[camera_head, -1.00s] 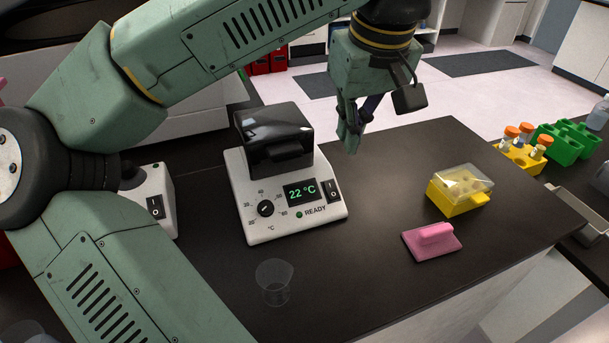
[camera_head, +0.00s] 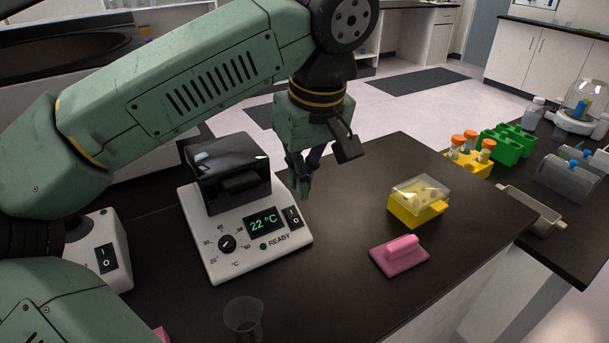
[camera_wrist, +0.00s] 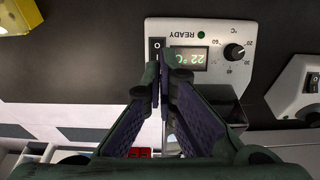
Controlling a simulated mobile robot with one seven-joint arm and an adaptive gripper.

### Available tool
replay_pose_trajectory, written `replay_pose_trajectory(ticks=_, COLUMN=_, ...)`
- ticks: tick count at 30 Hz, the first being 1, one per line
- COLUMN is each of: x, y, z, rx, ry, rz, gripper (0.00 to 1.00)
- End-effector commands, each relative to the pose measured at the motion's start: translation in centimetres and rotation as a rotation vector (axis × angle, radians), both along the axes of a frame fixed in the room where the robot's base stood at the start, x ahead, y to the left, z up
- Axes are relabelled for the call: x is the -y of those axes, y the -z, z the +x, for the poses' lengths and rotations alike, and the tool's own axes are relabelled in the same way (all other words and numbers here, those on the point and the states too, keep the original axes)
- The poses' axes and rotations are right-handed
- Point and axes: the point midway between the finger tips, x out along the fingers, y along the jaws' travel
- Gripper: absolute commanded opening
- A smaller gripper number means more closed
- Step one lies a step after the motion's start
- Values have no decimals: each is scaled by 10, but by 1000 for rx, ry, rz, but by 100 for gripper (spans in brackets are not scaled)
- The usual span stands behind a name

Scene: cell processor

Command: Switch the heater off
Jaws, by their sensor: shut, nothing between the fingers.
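The heater (camera_head: 235,264) is a white unit with a black lid (camera_head: 228,170), a dial (camera_head: 227,243), a display reading 22 °C, and a green lamp marked READY. Its black rocker switch (camera_head: 292,217) sits at the right of the display. In the wrist view the heater (camera_wrist: 190,27) appears upside down, with the switch (camera_wrist: 157,44) just beyond my fingertips. My gripper (camera_head: 304,194) is shut and empty, pointing down beside the heater's right edge, close to the switch. My gripper also shows in the wrist view (camera_wrist: 163,60). I cannot tell whether it touches the switch.
A second white device with a black switch (camera_head: 106,258) stands at the left. A clear beaker (camera_head: 244,318) stands in front of the heater. A yellow box with a clear lid (camera_head: 416,206) and a pink block (camera_head: 400,256) are to the right. The bench between is clear.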

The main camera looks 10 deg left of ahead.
Motion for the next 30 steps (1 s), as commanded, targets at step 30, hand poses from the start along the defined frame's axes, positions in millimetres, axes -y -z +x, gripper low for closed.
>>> replay_pose_trajectory(ticks=30, x=-14, y=88, z=14, rx=2, ry=-1, rz=1, gripper=0)
